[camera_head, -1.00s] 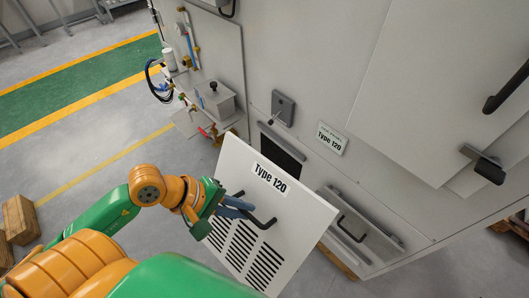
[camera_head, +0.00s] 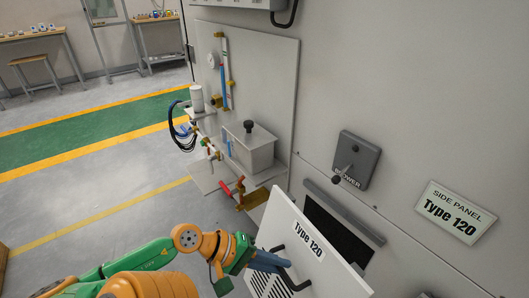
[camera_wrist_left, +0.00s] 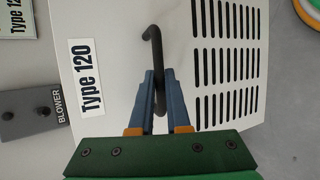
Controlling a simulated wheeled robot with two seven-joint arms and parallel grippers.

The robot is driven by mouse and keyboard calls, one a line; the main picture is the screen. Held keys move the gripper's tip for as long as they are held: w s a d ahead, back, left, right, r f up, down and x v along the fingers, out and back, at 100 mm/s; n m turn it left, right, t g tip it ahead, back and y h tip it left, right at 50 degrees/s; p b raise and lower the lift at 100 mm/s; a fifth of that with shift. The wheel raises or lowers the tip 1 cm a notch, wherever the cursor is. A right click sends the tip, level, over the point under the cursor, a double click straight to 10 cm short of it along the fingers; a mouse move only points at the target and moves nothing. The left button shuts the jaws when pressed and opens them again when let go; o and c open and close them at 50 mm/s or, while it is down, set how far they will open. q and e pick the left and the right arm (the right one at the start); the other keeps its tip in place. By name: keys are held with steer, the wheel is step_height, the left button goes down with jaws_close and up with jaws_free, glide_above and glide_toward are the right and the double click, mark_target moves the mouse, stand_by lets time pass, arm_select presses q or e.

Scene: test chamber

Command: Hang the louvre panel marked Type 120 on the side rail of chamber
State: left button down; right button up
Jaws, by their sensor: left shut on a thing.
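The white louvre panel marked Type 120 (camera_head: 292,215) is held tilted in front of the chamber (camera_head: 400,60), near the dark side opening (camera_head: 335,228). It also shows in the left wrist view (camera_wrist_left: 110,20), with its black slots and label. My left gripper (camera_head: 284,268) is shut on the panel's black handle; the wrist view shows the blue fingers (camera_wrist_left: 160,88) around the handle bar (camera_wrist_left: 152,42). The side rail (camera_head: 345,212) runs along the top of the opening. The panel's lower part is cut off in the head view. My right gripper is not in view.
A BLOWER switch box (camera_head: 358,160) with a lever sticks out above the opening. A SIDE PANEL Type 120 sign (camera_head: 455,211) is on the wall to the right. Left of the opening are a metal box (camera_head: 248,148), pipes and a red valve (camera_head: 232,187). Floor at left is clear.

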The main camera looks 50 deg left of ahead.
arm_select(q)
steer(key=a+f+n+t+b, duration=0.1)
steer(key=a+f+b, duration=0.2)
steer(key=f, duration=0.2)
steer(key=shift+s+a+f+t+y, duration=0.15)
steer(key=shift+a+f+t+y, duration=0.15)
steer(key=shift+a+y, duration=0.1)
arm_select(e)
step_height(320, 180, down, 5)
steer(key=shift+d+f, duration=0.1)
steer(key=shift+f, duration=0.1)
arm_select(q)
steer(key=shift+r, duration=0.1)
